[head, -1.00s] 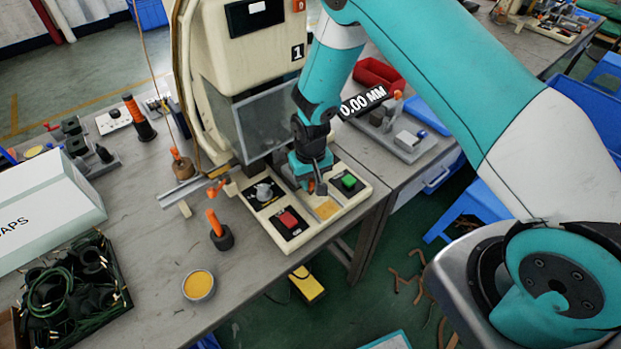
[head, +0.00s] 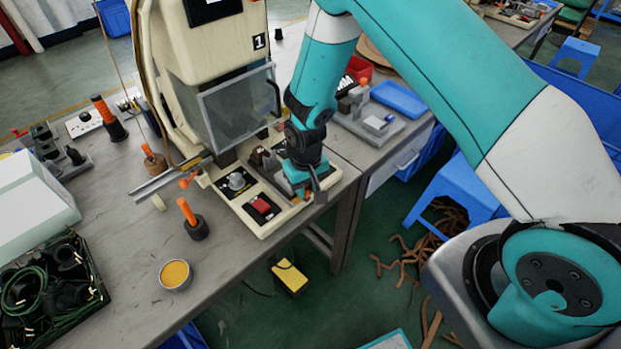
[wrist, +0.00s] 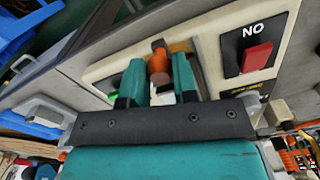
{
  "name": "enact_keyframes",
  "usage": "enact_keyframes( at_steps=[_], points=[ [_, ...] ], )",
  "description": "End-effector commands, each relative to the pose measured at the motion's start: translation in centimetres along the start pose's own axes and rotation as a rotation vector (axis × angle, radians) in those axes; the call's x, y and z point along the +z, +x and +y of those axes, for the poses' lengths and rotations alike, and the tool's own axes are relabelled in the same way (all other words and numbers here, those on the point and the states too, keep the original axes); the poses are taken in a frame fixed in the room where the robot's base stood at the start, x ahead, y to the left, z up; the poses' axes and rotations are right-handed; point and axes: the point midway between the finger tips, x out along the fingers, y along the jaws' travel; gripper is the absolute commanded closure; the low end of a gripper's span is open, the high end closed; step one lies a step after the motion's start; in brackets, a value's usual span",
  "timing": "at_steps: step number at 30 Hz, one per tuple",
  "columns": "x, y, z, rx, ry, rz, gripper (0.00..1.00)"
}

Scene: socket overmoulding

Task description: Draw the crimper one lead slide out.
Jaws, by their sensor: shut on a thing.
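Crimper one (head: 170,60) is the cream machine marked 1, with a clear guard (head: 237,105) at its front. My gripper (head: 307,194) is low over the right part of its cream base. In the wrist view, my gripper's teal fingers (wrist: 158,80) are shut on an orange knob (wrist: 158,62), apparently the lead slide's handle. The slide (head: 266,162) shows partly as a grey and brown piece between the guard and my gripper. My wrist hides the rest of it.
An orange-handled tool (head: 188,214) and a yellow-filled tin (head: 175,275) stand on the bench. The bench edge is close below the base.

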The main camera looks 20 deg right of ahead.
Motion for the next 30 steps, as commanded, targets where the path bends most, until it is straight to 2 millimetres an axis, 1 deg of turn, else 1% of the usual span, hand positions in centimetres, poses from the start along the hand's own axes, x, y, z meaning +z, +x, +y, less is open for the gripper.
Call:
enact_keyframes(
  at_steps=[3, 12, 13, 14, 15, 16, 25, 28, 30],
  points=[
    [0.5, -0.1, -0.7, 0.002, -0.014, 0.0, 1.0],
    [0.8, 0.0, -0.7, 0.003, -0.014, -0.007, 1.0],
    [0.8, 0.0, -0.7, 0.004, -0.014, -0.008, 0.66],
    [0.8, 0.0, -0.7, 0.004, -0.014, -0.009, 0.6],
    [0.8, 0.0, -0.7, 0.003, -0.014, -0.007, 0.5],
    [0.8, 0.0, -0.7, 0.003, -0.014, -0.006, 0.48],
    [0.6, -0.2, -0.7, 0.001, -0.015, 0.0, 0.48],
    [0.5, -0.9, -0.8, 0.001, -0.015, 0.001, 0.48],
    [0.4, -2.0, -0.8, 0.001, -0.015, 0.004, 0.48]
  ],
)
